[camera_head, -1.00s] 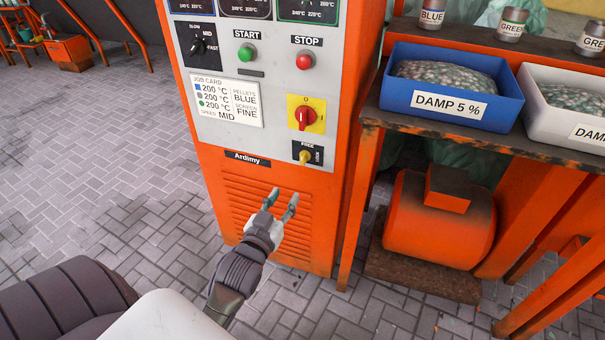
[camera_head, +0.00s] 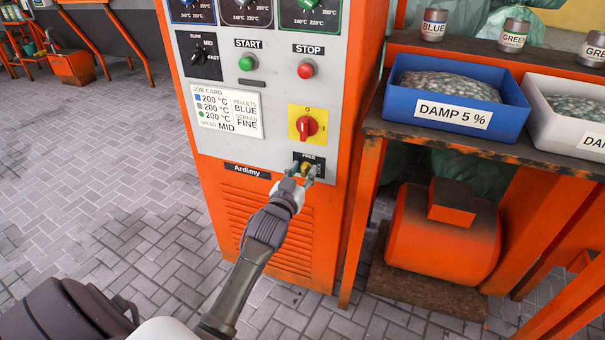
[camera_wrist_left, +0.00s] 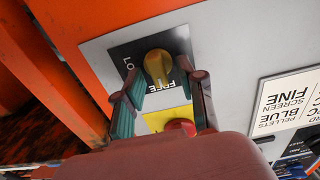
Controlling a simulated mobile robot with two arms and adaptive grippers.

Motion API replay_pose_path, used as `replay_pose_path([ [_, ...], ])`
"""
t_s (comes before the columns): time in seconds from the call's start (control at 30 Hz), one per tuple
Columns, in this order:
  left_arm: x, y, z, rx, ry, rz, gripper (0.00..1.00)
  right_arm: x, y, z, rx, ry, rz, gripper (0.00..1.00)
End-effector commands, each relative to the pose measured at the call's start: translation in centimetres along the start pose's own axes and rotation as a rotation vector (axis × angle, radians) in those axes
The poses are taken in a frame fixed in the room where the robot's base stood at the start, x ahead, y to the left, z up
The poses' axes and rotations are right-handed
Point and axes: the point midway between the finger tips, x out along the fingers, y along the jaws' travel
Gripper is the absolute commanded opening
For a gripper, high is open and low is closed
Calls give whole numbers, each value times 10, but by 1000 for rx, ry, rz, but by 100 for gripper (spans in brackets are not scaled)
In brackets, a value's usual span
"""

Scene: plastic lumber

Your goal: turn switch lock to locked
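The switch lock (camera_head: 306,168) is a small yellow knob on a black plate, low on the grey panel of the orange machine. In the left wrist view, where the panel appears upside down, the yellow knob (camera_wrist_left: 158,66) looks lined up with the word FREE; the LOCK lettering at the left is partly cut off. My left gripper (camera_head: 301,174) is at the plate, fingers spread. In the left wrist view its two fingertips (camera_wrist_left: 160,80) stand on either side of the knob, with visible gaps; I cannot tell the exact depth. My right gripper is out of view.
Just above the switch lock is a red rotary switch (camera_head: 307,127) on a yellow plate. Higher are the green START (camera_head: 246,63) and red STOP (camera_head: 306,69) buttons. A bench with a blue bin (camera_head: 455,100) stands close at the right. Open paved floor lies left.

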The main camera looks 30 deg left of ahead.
Motion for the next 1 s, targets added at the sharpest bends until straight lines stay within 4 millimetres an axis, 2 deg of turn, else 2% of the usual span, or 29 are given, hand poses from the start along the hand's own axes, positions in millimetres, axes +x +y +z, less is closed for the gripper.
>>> replay_pose_path([
  [0.27,2,0,0,0,0,0,40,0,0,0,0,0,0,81],
  [0.5,2,0,0,0,0,0,1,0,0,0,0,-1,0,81],
  [1.0,2,0,-3,38,2,0,0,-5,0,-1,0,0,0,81],
])
